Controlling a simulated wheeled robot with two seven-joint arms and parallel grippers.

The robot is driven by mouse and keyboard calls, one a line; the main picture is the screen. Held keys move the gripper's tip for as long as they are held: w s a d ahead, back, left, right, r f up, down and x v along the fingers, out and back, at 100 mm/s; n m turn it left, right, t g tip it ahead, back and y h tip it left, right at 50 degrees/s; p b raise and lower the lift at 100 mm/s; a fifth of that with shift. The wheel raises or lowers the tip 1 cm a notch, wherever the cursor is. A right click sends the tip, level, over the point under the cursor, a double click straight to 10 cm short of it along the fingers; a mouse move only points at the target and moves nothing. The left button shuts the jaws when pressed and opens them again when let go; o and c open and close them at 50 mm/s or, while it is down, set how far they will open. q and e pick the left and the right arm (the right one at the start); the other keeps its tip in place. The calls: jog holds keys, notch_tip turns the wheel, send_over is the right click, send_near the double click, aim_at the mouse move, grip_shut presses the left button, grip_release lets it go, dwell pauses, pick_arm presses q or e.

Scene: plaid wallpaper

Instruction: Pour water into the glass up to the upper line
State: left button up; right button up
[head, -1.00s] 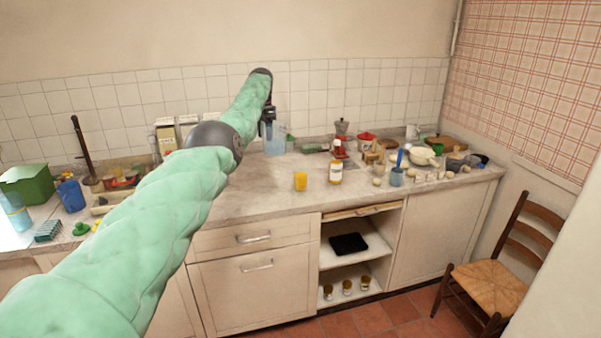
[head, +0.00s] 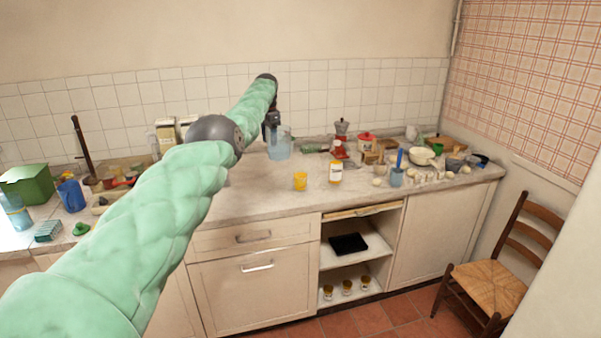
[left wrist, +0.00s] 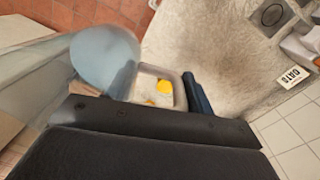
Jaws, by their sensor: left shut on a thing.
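A clear bluish pitcher (head: 279,148) is in my left gripper (head: 271,124), above the back of the counter. My left gripper is shut on its handle; in the left wrist view the pitcher's handle (left wrist: 150,72) is a pale loop beside a dark finger. Blue water (left wrist: 100,58) shows inside the pitcher. A small yellow-orange tumbler (head: 300,181) stands upright on the counter, in front and to the right of the pitcher, apart from it. Its lines and any water level are too small to tell. My right gripper is out of view.
A yellow-and-white jar (head: 335,173) stands right of the tumbler. A moka pot (head: 341,130), bowls and cups crowd the counter's right side. A blue jug (head: 71,195) and a green box (head: 31,183) stand left. The counter in front of the tumbler is clear.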

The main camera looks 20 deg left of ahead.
pick_arm(q)
jog(key=shift+d+f, duration=0.35)
jog(key=shift+f, duration=0.5)
notch_tip(320, 180, down, 12)
jog(key=d, duration=0.2)
jog(key=shift+s+d, duration=0.15)
jog(key=shift+d, duration=0.05)
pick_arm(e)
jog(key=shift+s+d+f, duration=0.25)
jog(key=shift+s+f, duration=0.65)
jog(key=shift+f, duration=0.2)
pick_arm(q)
jog(key=shift+r, duration=0.2)
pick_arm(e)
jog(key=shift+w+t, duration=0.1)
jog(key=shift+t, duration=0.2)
pick_arm(q)
jog(key=shift+f, duration=0.1)
